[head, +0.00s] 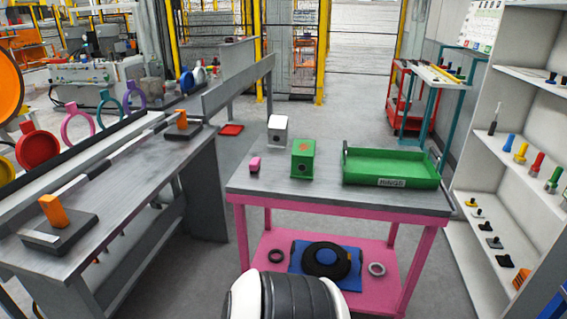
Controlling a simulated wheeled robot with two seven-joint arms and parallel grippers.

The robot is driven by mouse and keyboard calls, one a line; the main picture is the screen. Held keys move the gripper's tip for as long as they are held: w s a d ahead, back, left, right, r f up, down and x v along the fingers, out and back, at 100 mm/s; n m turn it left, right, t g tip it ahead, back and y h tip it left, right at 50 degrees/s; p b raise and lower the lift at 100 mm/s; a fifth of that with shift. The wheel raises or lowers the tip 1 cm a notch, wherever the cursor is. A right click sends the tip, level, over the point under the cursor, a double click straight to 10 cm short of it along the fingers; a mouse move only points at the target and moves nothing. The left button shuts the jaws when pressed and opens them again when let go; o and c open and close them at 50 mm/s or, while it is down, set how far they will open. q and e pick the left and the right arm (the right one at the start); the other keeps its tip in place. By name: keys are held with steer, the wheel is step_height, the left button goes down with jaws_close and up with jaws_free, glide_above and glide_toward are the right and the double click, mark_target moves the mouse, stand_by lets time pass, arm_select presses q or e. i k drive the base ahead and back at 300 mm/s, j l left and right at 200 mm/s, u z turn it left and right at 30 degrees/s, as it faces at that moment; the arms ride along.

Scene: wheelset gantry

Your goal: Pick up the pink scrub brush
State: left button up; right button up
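A small pink block-shaped thing (254,165), the only small loose pink thing I make out, lies on the left part of the grey tabletop of the pink-framed table (335,202). It fits the pink scrub brush, but it is too small to make out bristles or a handle. It lies just left of a green box (303,158) and in front of a white box (278,130), apart from both. Nothing covers it. Neither of my grippers is in the head view.
A green tray (412,182) stands on the table's right. The lower pink shelf holds a blue mat with a black ring (326,261). A grey bench (120,190) with orange-topped blocks runs at left. White shelves (470,205) with small parts stand at right. Floor shows between bench and table.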

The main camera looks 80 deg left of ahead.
mark_target(254, 165)
steer(key=u, duration=2.6)
